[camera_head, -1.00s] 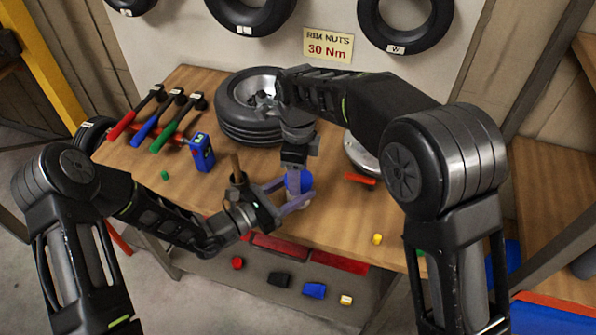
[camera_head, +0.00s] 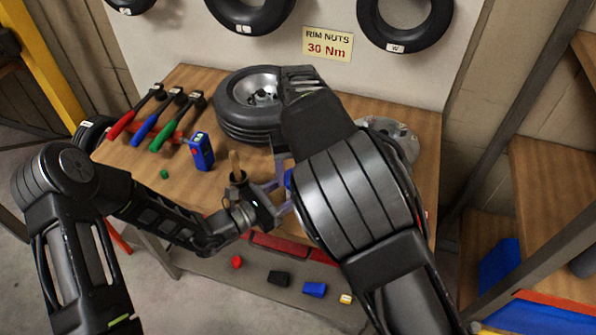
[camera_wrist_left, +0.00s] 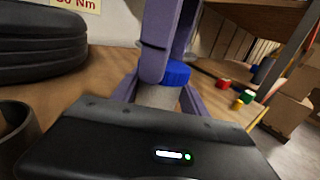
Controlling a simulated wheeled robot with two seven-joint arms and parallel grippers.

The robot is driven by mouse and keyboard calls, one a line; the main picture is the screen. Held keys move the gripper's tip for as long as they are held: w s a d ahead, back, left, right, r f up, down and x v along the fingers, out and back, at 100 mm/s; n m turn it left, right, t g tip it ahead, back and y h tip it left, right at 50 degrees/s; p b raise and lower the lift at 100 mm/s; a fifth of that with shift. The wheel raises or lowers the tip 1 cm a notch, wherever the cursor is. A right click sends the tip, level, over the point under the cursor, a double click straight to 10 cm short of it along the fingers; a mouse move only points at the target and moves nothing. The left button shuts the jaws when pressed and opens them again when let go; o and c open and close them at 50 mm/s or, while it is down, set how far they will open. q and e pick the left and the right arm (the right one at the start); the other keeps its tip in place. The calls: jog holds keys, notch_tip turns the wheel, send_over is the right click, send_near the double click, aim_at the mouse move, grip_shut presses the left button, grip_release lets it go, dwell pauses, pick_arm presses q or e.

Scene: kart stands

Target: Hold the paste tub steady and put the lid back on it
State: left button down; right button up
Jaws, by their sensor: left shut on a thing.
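The paste tub (camera_wrist_left: 158,96) is a pale grey tub, upright between the purple fingers of my left gripper (camera_head: 282,200), which is shut on it near the bench's front edge. The blue lid (camera_wrist_left: 177,73) is at the tub's top in the left wrist view; I cannot tell whether it is fully seated. A sliver of blue shows in the head view (camera_head: 288,179). My right gripper (camera_wrist_left: 158,78) comes down from above, its purple fingers at the lid. The near finger hides part of the lid, so its grip is unclear. My right arm hides most of this in the head view.
A wheel (camera_head: 252,105) lies at the bench's back, with a metal disc (camera_head: 395,140) to its right. Red, blue and green-handled tools (camera_head: 160,118) and a blue box (camera_head: 202,151) are at left. A dark cup (camera_head: 238,188) holding a brush stands beside my left gripper.

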jog(key=o, duration=0.3)
jog(key=shift+r, duration=2.3)
jog(key=shift+c, duration=0.3)
